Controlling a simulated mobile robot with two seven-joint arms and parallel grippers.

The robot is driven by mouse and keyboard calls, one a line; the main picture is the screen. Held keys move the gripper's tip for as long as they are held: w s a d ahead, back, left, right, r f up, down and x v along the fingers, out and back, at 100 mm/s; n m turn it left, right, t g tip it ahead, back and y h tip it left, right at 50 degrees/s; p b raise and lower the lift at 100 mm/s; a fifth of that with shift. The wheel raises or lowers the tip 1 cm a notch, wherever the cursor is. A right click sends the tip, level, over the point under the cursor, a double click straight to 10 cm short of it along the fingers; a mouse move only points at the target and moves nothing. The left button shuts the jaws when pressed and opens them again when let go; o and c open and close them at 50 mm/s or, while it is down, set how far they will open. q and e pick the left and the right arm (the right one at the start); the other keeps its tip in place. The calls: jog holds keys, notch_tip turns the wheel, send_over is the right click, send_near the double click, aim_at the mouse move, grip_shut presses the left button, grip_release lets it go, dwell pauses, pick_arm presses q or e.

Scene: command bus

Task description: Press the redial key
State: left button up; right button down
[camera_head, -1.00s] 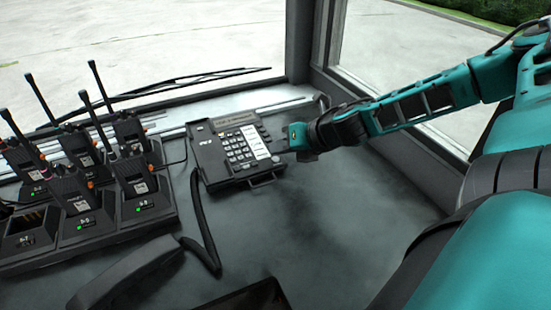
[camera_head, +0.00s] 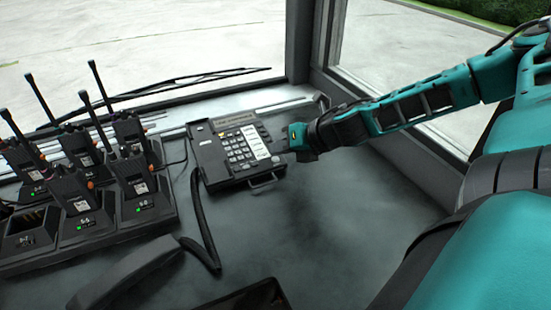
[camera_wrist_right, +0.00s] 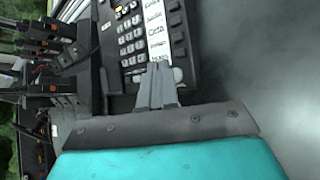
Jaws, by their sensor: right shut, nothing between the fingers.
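The black desk phone (camera_head: 235,150) lies on the grey dashboard with its handset off. It has a number keypad (camera_head: 238,152) and a white label strip (camera_head: 256,142) beside a column of dark keys. My right gripper (camera_head: 283,147) is at the phone's right edge, by these keys. In the right wrist view, its closed, empty fingers (camera_wrist_right: 158,66) reach over the lower keypad and the end of the label strip (camera_wrist_right: 157,38). I cannot tell whether the tips touch a key. The redial key's own label is not readable. My left gripper is not in view.
Several handheld radios (camera_head: 76,190) stand in a charger dock (camera_head: 105,232) at left. The handset (camera_head: 128,275) lies in front, joined by a coiled cord (camera_head: 203,225). A window pillar (camera_head: 300,45) rises behind. The dashboard right of the phone (camera_head: 340,210) is clear.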

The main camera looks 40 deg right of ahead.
jog(key=shift+f, duration=0.1)
dwell(0.7)
jog(key=shift+f+b, duration=0.35)
jog(key=shift+b, duration=0.2)
jog(key=shift+w+f+b, duration=0.1)
jog(key=shift+f+b, duration=0.2)
jog(key=shift+b, duration=0.1)
dwell(0.4)
jog(key=shift+r, duration=0.15)
jog(key=shift+r+p, duration=0.6)
jog(key=shift+p, duration=0.15)
jog(key=r+p, duration=0.3)
jog(key=s+r+p, duration=0.1)
jog(key=r+p, duration=0.1)
jog(key=shift+a, duration=0.15)
dwell(0.6)
